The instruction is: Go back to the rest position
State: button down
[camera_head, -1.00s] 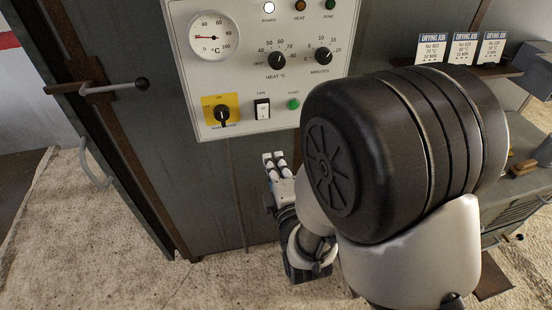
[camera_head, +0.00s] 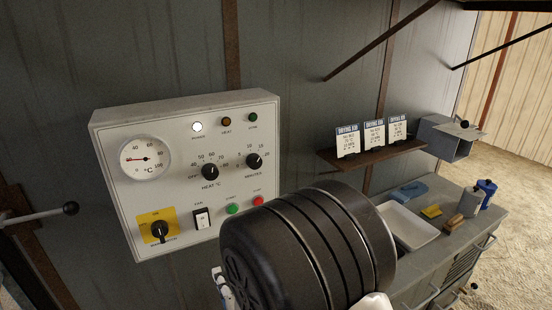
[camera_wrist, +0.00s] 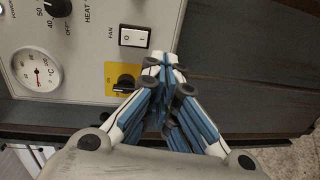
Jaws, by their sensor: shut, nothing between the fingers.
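My gripper (camera_wrist: 164,66) is shut and empty in the wrist view, its blue-padded fingertips together in front of the control panel. In the head view only a small white part of my gripper (camera_head: 222,285) shows at the left of my dark arm joint. The white control panel (camera_head: 190,120) is on the grey cabinet wall, with a temperature gauge (camera_head: 145,158), a heat knob (camera_head: 209,171), a minutes knob (camera_head: 254,160), a white fan switch (camera_head: 201,218) and a black rotary switch (camera_head: 159,230) on a yellow plate. The white power lamp (camera_head: 197,127) is lit.
A small shelf (camera_head: 372,151) holds three drying job cards. A bench (camera_head: 437,248) at the right carries a white tray (camera_head: 408,225), a blue cloth (camera_head: 408,191) and small items. A lever handle (camera_head: 40,215) sticks out at the left. My arm hides the lower middle.

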jog(key=d+r+m+g+h+b, duration=0.1)
jog(key=d+r+m+g+h, duration=0.15)
jog(key=d+m, duration=0.45)
jog(key=d+r+m+g+h+b, duration=0.1)
jog(key=d+r+m+g+h, duration=0.15)
jog(key=d+m, duration=0.45)
jog(key=s+d+m+g+h, duration=0.1)
jog(key=s+d+m+g, duration=0.1)
jog(key=s+d+m, duration=0.2)
jog(key=s+d+m+g+h+b, duration=0.1)
jog(key=s+d+m, duration=0.4)
jog(key=s+d, duration=0.5)
jog(key=s+r+g+h, duration=0.1)
jog(key=s+g, duration=0.1)
jog(key=s, duration=0.5)
jog(key=shift+d, duration=0.4)
